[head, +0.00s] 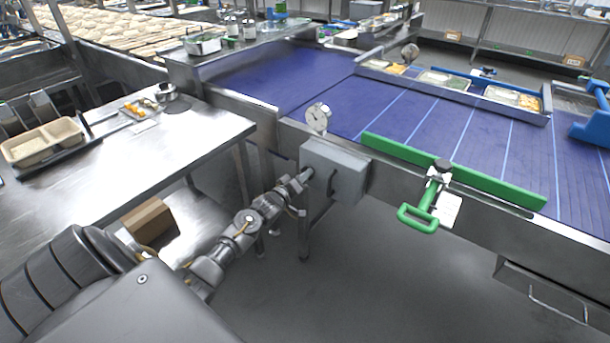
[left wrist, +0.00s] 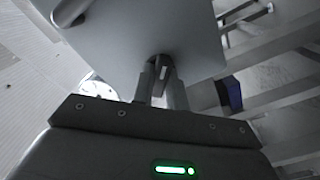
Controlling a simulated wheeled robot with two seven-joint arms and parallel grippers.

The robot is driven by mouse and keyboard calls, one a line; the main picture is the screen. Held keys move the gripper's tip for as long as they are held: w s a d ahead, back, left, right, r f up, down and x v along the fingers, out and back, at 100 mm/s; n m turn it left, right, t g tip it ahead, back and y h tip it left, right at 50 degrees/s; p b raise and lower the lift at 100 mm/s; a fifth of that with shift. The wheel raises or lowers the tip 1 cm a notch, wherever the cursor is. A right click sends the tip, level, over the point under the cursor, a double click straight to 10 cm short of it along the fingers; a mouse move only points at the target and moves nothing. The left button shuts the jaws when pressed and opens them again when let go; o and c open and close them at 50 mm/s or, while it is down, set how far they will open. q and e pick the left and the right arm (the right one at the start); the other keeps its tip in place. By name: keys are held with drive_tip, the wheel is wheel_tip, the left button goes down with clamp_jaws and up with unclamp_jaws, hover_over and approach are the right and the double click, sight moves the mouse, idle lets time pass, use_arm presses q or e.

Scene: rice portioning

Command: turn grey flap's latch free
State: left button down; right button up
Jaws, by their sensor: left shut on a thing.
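The grey flap (head: 345,176) is the front of a grey box mounted on the conveyor's near side, with a dark handle on its face. My left gripper (head: 306,175) reaches the box's left side from the lower left. In the left wrist view the flap's grey panel (left wrist: 190,35) fills the top middle. There my left gripper's two fingers (left wrist: 161,85) are shut on a small dark latch (left wrist: 164,66) at the panel's lower edge. The fingers hide part of the latch, and its turn angle is hard to read. My right gripper is not in view.
A round dial (head: 318,117) stands just above the box. A green bar (head: 455,170) with a green handle (head: 418,219) lies along the conveyor edge to the right. A steel table (head: 110,165) stands at left, with a cardboard box (head: 148,221) below. Floor in front is clear.

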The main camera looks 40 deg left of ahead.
use_arm(q)
drive_tip(key=n+p, duration=0.2)
drive_tip(key=n, duration=0.1)
idle(0.5)
